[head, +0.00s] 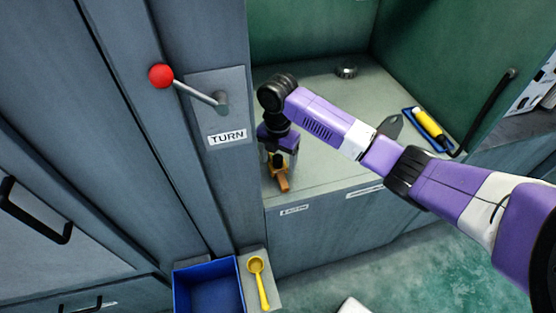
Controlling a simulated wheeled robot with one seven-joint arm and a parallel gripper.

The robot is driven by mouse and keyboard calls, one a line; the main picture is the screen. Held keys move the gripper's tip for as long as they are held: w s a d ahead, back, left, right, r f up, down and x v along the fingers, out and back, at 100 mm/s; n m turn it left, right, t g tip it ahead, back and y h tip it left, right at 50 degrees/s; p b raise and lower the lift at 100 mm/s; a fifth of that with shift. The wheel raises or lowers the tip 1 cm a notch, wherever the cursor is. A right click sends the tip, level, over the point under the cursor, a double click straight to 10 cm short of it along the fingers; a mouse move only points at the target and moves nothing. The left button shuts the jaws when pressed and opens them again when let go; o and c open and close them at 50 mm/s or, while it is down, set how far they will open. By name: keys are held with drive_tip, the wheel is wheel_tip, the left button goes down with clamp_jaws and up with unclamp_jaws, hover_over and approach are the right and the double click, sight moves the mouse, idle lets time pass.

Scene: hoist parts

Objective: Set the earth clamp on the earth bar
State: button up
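My gripper (279,164) points down over the front left of the worktop inside the green bay. Its two grey fingers stand apart, one on each side of an orange and brown piece, which looks like the earth clamp (280,179). I cannot tell whether the fingers press on it or whether it touches the worktop. A small label (294,210), too small to read surely, is on the front face below it. I cannot make out the earth bar; my gripper and arm hide part of the worktop.
A red-knobbed lever (161,76) sticks out above a TURN label (227,137) at left. A yellow cylinder (429,122) lies on a blue tray (448,148) at right. A round metal piece (346,70) stands at the back. Below are a blue bin (208,268) and a yellow scoop (257,266).

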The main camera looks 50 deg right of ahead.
drive_tip(key=shift+o, duration=0.2)
drive_tip(key=shift+r+b, duration=0.45)
drive_tip(key=shift+r, duration=3.5)
